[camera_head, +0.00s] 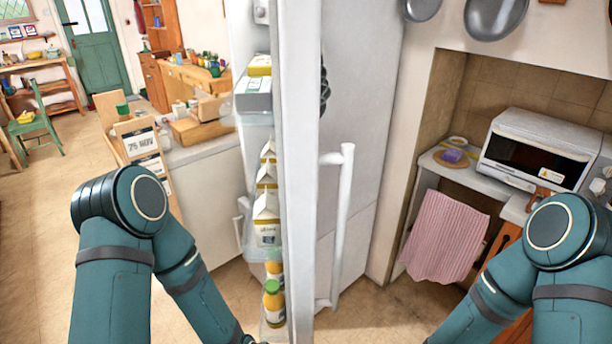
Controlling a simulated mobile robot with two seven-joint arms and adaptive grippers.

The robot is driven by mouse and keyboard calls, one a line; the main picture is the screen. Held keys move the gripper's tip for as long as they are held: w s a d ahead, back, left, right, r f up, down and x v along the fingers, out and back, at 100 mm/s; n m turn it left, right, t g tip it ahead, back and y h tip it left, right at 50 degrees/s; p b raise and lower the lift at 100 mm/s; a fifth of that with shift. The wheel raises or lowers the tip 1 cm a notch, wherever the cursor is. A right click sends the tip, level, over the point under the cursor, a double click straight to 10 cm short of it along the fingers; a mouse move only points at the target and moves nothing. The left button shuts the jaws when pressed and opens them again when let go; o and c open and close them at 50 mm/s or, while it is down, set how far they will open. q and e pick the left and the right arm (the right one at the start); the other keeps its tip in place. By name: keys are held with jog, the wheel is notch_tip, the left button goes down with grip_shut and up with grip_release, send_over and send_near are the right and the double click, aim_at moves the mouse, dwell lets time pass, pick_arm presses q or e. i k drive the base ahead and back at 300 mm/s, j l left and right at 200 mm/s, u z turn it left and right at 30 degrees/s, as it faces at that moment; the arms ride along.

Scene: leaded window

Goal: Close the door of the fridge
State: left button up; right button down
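The fridge door (298,120) stands open in the middle of the head view, its near edge facing me. Its inner side faces left and carries door shelves with a yellow-topped box (254,95), milk cartons (266,220) and a green-capped bottle (273,303). Its pale grey outer face (365,110) is to the right, with a long white vertical handle (342,225). The inside of the fridge is hidden. My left arm reaches down left of the door and my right arm down at the right; both grippers are out of view below the frame.
A counter with a toaster oven (538,150) and a hanging pink towel (446,235) stands at the right. A white-sided counter (210,200) is left of the door. Open floor (40,240) lies at the left, and some floor shows right of the door.

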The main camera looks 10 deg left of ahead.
aim_at(301, 90)
jog(key=k+l+u, duration=0.1)
jog(key=l+u, duration=0.2)
jog(key=k+l+u, duration=0.3)
jog(key=l, duration=0.2)
jog(key=i+u, duration=0.35)
